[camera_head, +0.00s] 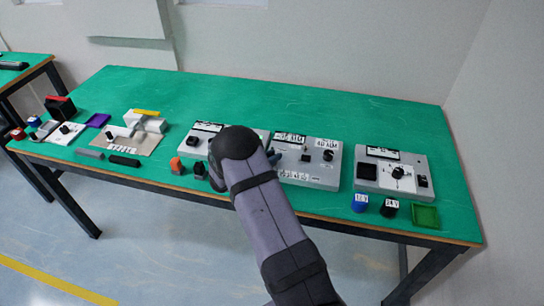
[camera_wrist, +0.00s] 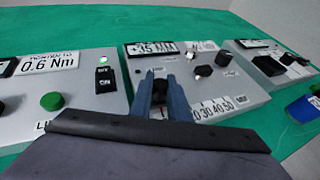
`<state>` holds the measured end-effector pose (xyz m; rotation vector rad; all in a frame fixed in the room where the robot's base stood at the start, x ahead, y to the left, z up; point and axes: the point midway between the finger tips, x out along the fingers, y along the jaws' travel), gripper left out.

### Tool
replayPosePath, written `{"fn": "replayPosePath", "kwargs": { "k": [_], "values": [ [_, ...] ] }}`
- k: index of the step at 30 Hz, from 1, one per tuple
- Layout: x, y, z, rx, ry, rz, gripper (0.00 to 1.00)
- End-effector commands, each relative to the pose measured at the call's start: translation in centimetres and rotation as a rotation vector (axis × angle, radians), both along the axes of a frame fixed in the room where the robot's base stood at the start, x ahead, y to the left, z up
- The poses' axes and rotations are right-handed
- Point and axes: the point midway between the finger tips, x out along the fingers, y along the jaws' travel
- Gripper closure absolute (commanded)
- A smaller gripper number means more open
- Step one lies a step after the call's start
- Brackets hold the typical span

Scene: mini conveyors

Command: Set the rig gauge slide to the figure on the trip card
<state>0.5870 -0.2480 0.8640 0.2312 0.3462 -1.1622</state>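The middle grey rig (camera_head: 310,177) carries the gauge slide. In the wrist view, my gripper (camera_wrist: 162,86) has its two blue-grey fingers on either side of the black slide knob (camera_wrist: 159,92), with no clear gap. The scale (camera_wrist: 212,108) runs to the right of the fingers and its figures 30, 40 and 50 show; its left part is hidden. A white card (camera_head: 327,143) on the rig seems to read 40 MM. A black-framed plate (camera_wrist: 153,48) seems to read 35 MM.
A grey unit (camera_wrist: 68,85) with a green button and a 0.6 Nm card stands left. Another grey unit (camera_head: 395,178) stands right. Blue (camera_head: 360,203) and black (camera_head: 389,208) pots and a green tray (camera_head: 425,217) sit near the front edge. The back of the table is clear.

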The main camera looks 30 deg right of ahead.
Motion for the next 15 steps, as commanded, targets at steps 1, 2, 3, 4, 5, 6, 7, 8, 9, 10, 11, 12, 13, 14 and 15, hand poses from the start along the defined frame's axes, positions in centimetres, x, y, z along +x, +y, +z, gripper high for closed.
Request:
{"fn": "replayPosePath", "kwargs": {
  "k": [1,2,3,4,5,6,7,8,9,10,11,12,13,14,15],
  "values": [
    [-0.1,-0.1,0.0,0.000,0.000,0.000,1.00],
    [-0.1,-0.2,0.0,0.000,0.000,-0.001,1.00],
    [-0.3,-0.4,0.0,-0.001,0.001,-0.001,1.00],
    [-0.6,-0.7,0.0,-0.002,0.001,-0.001,1.00],
    [-0.9,-1.0,-0.1,-0.002,0.001,-0.004,1.00],
    [-1.4,-1.6,-0.1,-0.003,0.001,-0.005,1.00],
    [-1.8,-2.0,-0.1,-0.003,0.001,-0.006,1.00],
    [-2.3,-2.5,-0.1,-0.003,0.001,-0.006,1.00],
    [-3.0,-3.1,-0.1,-0.003,0.001,-0.008,1.00],
    [-3.5,-3.6,-0.2,-0.003,0.002,-0.006,1.00],
    [-4.0,-4.1,-0.2,-0.003,0.001,-0.008,1.00],
    [-4.6,-4.8,-0.2,-0.003,0.000,-0.008,1.00],
    [-5.1,-5.2,-0.2,-0.003,0.000,-0.007,1.00],
    [-5.5,-5.6,-0.2,-0.003,0.000,-0.007,1.00],
    [-5.9,-6.1,-0.1,-0.004,-0.001,-0.006,1.00]
  ]
}}
